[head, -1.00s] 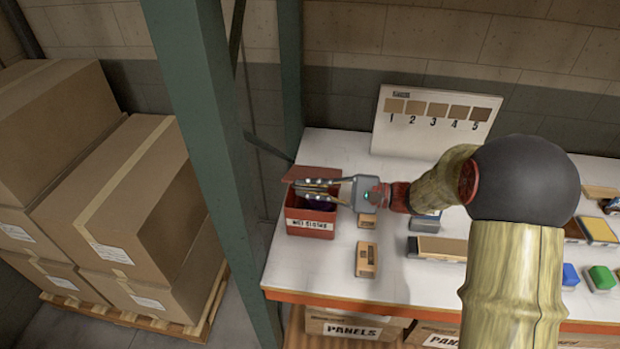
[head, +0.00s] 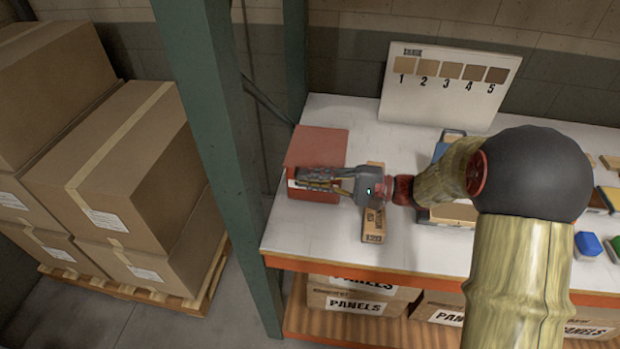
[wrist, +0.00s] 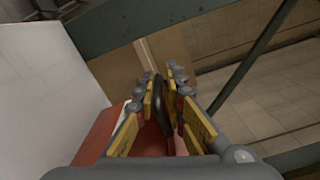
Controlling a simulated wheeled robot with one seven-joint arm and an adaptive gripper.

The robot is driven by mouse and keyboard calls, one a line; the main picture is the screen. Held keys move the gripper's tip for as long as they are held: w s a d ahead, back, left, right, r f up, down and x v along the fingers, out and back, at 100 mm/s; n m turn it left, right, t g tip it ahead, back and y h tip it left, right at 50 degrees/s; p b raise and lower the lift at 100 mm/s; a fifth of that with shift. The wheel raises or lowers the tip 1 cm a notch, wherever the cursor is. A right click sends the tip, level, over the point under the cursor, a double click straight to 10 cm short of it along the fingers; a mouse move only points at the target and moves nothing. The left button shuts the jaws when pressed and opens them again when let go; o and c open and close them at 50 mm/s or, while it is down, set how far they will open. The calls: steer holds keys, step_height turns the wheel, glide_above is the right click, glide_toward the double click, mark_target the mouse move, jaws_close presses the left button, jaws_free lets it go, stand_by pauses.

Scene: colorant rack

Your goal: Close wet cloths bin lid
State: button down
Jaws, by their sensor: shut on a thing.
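The red wet cloths bin (head: 318,195) stands at the left end of the white-topped bench. Its red lid (head: 317,147) lies over the top, and the inside is hidden; I cannot tell if it is fully seated. My gripper (head: 308,178) is at the lid's front edge and covers most of the bin's front label. In the wrist view my gripper (wrist: 160,92) has its yellow-padded fingers on either side of a dark upright handle (wrist: 158,104), shut on it. The red lid surface (wrist: 103,133) shows below and left of the fingers.
A green rack post (head: 222,150) stands just left of the bench, with stacked cartons (head: 125,160) beyond. A small tan block (head: 374,225) lies right of the bin, partly under my wrist. A sample board (head: 448,85) stands behind.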

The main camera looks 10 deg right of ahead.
steer(key=shift+s+f, duration=0.2)
steer(key=shift+f, duration=0.3)
steer(key=c, duration=2.2)
jaws_free()
steer(key=shift+o, duration=1.2)
steer(key=shift+w, duration=0.1)
steer(key=shift+r, duration=0.1)
steer(key=shift+r, duration=0.1)
steer(key=shift+d, duration=0.1)
steer(key=v, duration=1.2)
